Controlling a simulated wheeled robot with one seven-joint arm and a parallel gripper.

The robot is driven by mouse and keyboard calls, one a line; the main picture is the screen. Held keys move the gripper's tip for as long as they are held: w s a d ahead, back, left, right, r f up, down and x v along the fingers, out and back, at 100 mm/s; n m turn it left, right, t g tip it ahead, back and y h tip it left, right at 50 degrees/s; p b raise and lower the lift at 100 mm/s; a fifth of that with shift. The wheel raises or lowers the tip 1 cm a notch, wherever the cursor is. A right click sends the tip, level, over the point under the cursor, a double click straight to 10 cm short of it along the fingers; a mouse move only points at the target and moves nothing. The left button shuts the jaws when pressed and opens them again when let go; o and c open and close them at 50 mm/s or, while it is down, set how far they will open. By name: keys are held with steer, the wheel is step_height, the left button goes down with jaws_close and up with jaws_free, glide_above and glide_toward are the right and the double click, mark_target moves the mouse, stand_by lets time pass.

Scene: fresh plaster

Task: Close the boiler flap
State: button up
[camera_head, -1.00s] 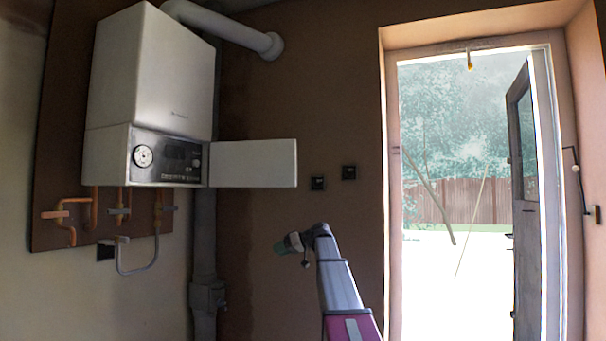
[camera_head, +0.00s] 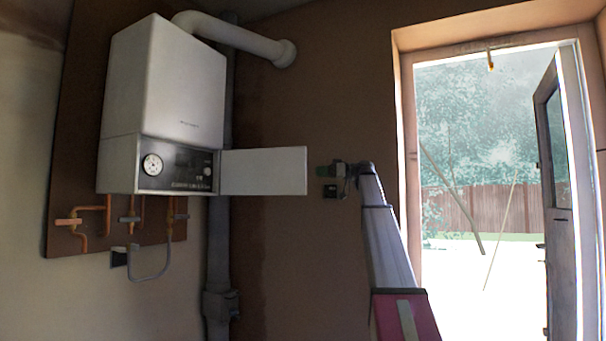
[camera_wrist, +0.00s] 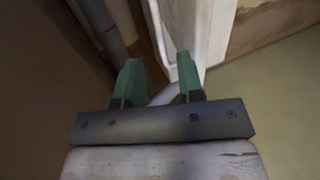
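The white boiler (camera_head: 165,85) hangs on the wall at the left, with a dark control panel (camera_head: 178,168) and a round gauge along its lower front. Its white flap (camera_head: 263,171) stands open, swung out to the right of the panel. My gripper (camera_head: 328,171) is right of the flap's free edge, with a small gap between them in the picture; the depth gap cannot be told. In the wrist view my gripper (camera_wrist: 158,75) has its two green fingers apart with nothing clearly held. White boiler casing (camera_wrist: 208,30) shows beyond the fingers.
Copper pipes (camera_head: 107,215) and a grey hose (camera_head: 150,278) hang below the boiler. A grey vertical pipe (camera_head: 218,260) runs down the wall beside it. A bright doorway with an open door (camera_head: 556,190) is at the right. The wall below the flap is bare.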

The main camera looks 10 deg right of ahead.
mark_target(302, 172)
steer(key=x, duration=0.7)
steer(key=shift+w+a, duration=0.1)
steer(key=shift+a, duration=0.2)
jaws_close()
